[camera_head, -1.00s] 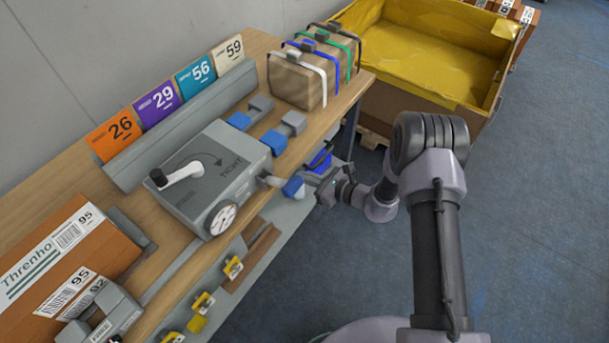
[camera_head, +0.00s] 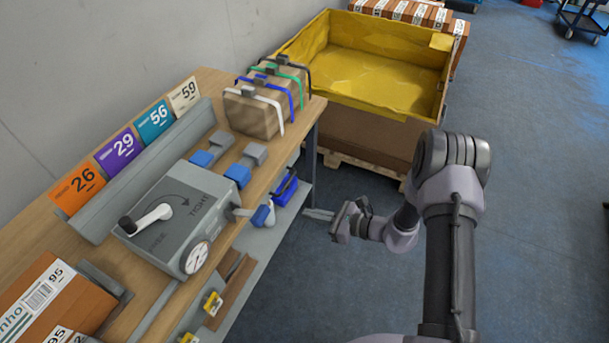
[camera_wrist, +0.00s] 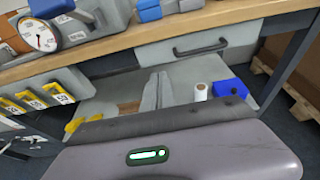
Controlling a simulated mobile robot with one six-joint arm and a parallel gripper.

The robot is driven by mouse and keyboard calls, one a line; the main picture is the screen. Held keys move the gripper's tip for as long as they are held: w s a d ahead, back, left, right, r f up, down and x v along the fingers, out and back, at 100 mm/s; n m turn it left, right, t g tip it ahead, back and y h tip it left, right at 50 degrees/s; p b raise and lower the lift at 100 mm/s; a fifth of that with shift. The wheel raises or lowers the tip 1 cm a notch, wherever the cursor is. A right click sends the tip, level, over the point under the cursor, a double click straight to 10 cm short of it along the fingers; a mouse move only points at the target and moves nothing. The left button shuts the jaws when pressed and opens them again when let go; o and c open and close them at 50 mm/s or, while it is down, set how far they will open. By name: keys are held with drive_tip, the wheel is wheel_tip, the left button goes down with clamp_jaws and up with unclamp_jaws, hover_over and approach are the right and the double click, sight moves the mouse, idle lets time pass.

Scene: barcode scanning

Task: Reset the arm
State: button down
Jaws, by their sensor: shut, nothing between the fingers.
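My gripper (camera_head: 319,214) is at the end of my arm, to the right of the workbench (camera_head: 205,87) in the head view. It points left toward the bench's lower shelf, and its fingers are together and empty. In the wrist view the gripper's fingers (camera_wrist: 156,92) stand close side by side in front of the shelf. The arm is bent, with its thick elbow joint high at the right of the head view.
A grey device with a crank and dial (camera_head: 180,222) stands on the bench. Numbered cards (camera_head: 118,151) and a strapped box (camera_head: 255,110) are behind it. A yellow-lined crate (camera_head: 375,80) stands beyond the bench. A blue item (camera_wrist: 229,88) is on the lower shelf.

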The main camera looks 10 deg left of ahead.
drive_tip(key=s+r+n+g+h, duration=0.2)
drive_tip(key=s+r+n, duration=0.3)
drive_tip(key=r, duration=0.7)
drive_tip(key=s+r+n+g+h, duration=0.1)
drive_tip(key=s+r+n+g, duration=0.4)
drive_tip(key=r, duration=0.6)
drive_tip(key=s+d+r+n+t+h, duration=0.7)
drive_tip(key=s+d+r, duration=0.4)
drive_tip(key=s+d, duration=0.2)
drive_tip(key=shift+s+n+t+h, duration=0.3)
drive_tip(key=shift+t+h, duration=0.1)
drive_tip(key=shift+h, duration=0.4)
drive_tip(key=shift+d, duration=0.1)
